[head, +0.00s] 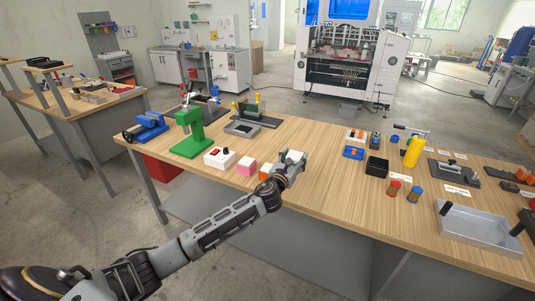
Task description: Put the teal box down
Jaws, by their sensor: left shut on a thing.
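My left arm reaches in from the lower left, and my left gripper (290,163) is over the front part of the wooden workbench (325,180). It is shut on the teal box, which is mostly hidden by the fingers; only a small greenish patch shows there. Whether the box touches the bench I cannot tell. A pink block (247,167) and an orange block (266,169) stand just left of the gripper. My right gripper is not in view.
Left on the bench are a green press (192,137), a blue vise (150,127) and a white box with a red switch (220,157). To the right are a black bin (377,167), a yellow bottle (412,153) and a metal tray (480,230). Bare wood lies right of the gripper.

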